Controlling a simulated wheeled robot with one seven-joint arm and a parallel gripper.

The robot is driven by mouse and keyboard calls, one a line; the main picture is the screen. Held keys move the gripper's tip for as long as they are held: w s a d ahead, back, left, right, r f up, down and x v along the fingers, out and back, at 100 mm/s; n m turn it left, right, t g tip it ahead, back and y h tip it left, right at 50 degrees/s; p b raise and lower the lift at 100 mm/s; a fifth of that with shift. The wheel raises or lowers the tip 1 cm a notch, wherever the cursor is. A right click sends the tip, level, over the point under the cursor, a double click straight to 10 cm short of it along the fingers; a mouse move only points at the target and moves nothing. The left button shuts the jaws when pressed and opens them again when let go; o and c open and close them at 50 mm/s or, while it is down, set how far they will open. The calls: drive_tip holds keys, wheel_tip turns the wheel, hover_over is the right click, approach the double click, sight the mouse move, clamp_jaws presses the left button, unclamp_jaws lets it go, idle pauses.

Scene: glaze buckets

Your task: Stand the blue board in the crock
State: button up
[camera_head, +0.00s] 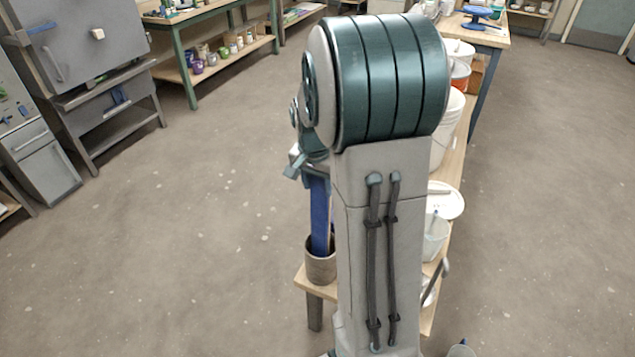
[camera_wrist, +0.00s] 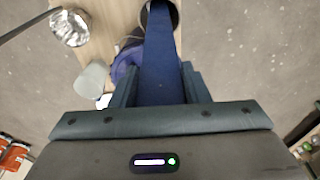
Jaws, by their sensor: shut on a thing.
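The blue board (camera_head: 319,215) hangs nearly upright below my gripper (camera_head: 305,168) in the head view. Its lower end meets the mouth of the grey-brown crock (camera_head: 320,267) and appears to be inside the rim; how deep it goes is hidden. In the wrist view the board (camera_wrist: 161,65) runs away between the fingers of my gripper (camera_wrist: 160,90), which is shut on it. Its far end overlaps the dark opening of the crock (camera_wrist: 176,14), of which only part shows.
The crock stands at the near left end of a wooden bench (camera_head: 303,281). White buckets (camera_head: 447,130) and a white tub (camera_head: 434,238) stand along the bench, partly behind my arm. A darker blue thing (camera_wrist: 122,68) lies beside the board in the wrist view. The floor leftward is clear.

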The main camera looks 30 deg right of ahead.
sight(318, 198)
drive_tip(key=shift+f+b, duration=1.3)
drive_tip(key=shift+f, duration=0.55)
drive_tip(key=o, duration=1.3)
drive_tip(key=shift+c, duration=0.6)
drive_tip(key=r+p, duration=0.1)
drive_tip(key=p, duration=0.7)
drive_tip(key=shift+d+r, duration=0.1)
drive_tip(key=shift+r, duration=0.05)
drive_tip(key=shift+s+p, duration=0.1)
drive_tip(key=shift+p, duration=0.4)
